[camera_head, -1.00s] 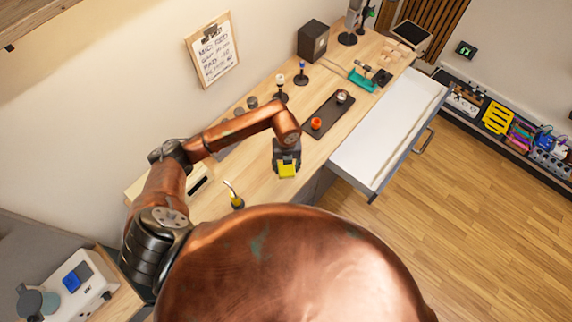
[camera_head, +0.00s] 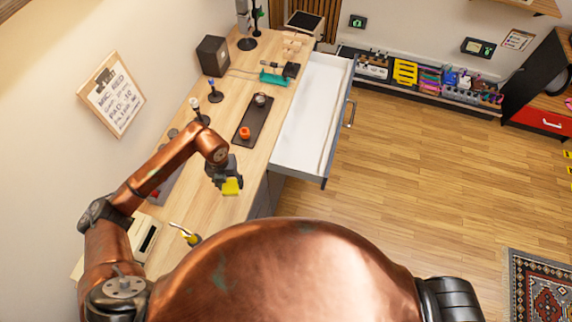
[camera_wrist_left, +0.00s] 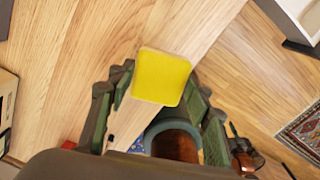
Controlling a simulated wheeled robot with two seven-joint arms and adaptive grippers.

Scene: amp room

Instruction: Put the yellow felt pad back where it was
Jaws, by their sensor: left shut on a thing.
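The yellow felt pad (camera_head: 231,187) is a small flat square held in my left gripper (camera_head: 226,180), over the wooden workbench. In the left wrist view the yellow felt pad (camera_wrist_left: 160,76) sits between the two fingers of my left gripper (camera_wrist_left: 158,82), which is shut on it. The bench top shows below the pad, and I cannot tell the exact height. My right gripper is not in view.
An open white drawer (camera_head: 306,125) sticks out from the bench's right side. A dark tray (camera_head: 251,120) with an orange item (camera_head: 244,132) lies beyond the gripper. A teal item (camera_head: 273,79) and a dark box speaker (camera_head: 213,56) stand farther back.

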